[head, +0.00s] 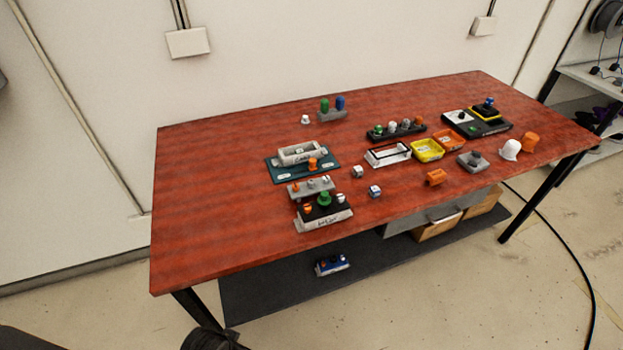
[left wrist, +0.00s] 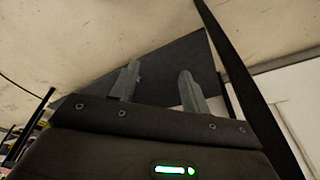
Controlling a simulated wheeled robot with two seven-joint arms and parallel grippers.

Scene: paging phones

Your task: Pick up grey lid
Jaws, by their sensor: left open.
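I cannot tell for sure which piece is the grey lid. A light grey box-like piece (head: 300,151) lies on a teal mat (head: 284,178) left of the table's middle. A grey block with a dark knob (head: 470,165) sits right of the middle. My left gripper (left wrist: 158,88) is open and empty in the left wrist view. Behind its fingers show the floor and a dark panel, and none of the tabletop pieces is near them. In the head view, only a dark part at the bottom edge shows, likely my arm. My right gripper is in neither view.
The red table (head: 210,220) has a bare left side. Nearby stand a yellow tray (head: 428,157), an orange tray (head: 449,148), a white frame (head: 387,161), and a black base with a green knob (head: 324,200). A dark lower shelf (head: 265,290) lies under the table.

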